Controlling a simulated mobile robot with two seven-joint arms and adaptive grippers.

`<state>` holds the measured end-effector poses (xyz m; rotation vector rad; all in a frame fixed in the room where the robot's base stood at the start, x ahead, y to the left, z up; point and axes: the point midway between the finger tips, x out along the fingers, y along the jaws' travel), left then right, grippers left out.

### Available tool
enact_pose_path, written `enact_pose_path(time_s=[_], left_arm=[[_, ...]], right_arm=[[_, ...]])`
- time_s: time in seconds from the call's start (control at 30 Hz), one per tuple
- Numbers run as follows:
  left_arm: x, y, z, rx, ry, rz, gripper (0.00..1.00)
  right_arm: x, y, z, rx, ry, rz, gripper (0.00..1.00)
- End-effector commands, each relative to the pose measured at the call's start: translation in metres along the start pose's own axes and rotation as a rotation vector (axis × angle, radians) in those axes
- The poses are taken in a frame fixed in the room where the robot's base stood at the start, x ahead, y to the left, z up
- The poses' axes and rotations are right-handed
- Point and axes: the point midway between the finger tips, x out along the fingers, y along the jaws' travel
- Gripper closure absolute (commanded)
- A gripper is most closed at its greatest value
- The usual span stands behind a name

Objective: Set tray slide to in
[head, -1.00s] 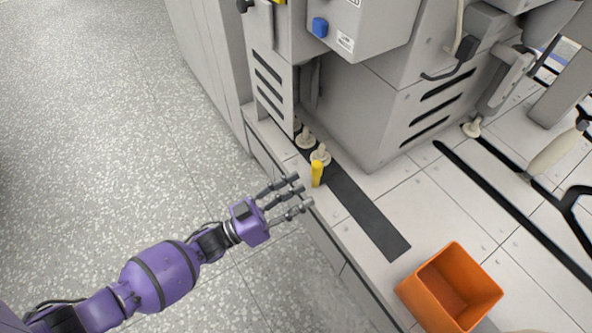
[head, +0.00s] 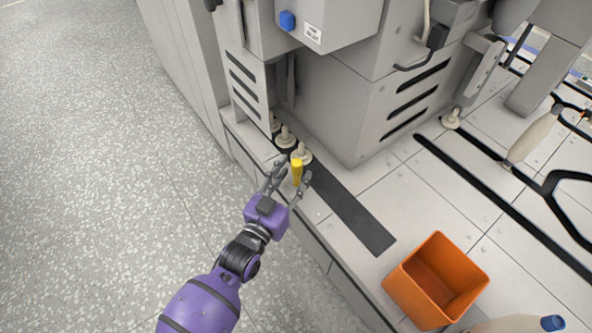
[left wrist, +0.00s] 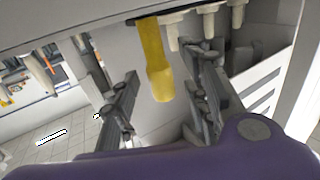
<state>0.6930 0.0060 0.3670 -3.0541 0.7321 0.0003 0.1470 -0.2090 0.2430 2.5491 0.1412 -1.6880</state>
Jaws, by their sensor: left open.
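The tray slide shows as a dark strip (head: 352,215) along the edge of the pale tiled platform, with several cream bobbin pegs (head: 286,138) in a row at its far end. A yellow upright handle (head: 297,171) stands at the near end of that row. My left gripper (head: 288,182) is open, with its fingers on either side of the yellow handle. In the left wrist view the yellow handle (left wrist: 158,65) sits between the two spread fingers, apart from both. The cream pegs (left wrist: 208,22) show beside it. My right gripper is not in view.
A grey machine housing (head: 365,110) with slots rises behind the pegs. An orange bin (head: 436,280) stands on the platform at the lower right. Black rails (head: 500,200) cross the tiles at the right. The speckled floor (head: 90,200) at the left is clear.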

Motion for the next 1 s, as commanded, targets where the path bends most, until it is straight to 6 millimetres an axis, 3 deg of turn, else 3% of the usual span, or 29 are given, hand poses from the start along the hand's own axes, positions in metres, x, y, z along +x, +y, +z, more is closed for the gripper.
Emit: enact_pose_path(time_s=[0.2, 0.5, 0.8, 1.0], left_arm=[[0.022, 0.0, 0.001, 0.0, 0.0, 0.0, 0.58], [0.024, 0.0, 0.0, -0.001, 0.0, 0.0, 0.58], [0.024, 0.0, 0.0, -0.001, 0.0, 0.0, 0.97], [0.024, 0.0, 0.0, -0.001, 0.0, 0.0, 1.0]], right_arm=[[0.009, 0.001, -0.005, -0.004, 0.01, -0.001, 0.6], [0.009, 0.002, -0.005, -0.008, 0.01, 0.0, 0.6], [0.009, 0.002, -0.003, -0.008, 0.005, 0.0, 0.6], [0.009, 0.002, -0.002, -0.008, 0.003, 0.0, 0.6]])
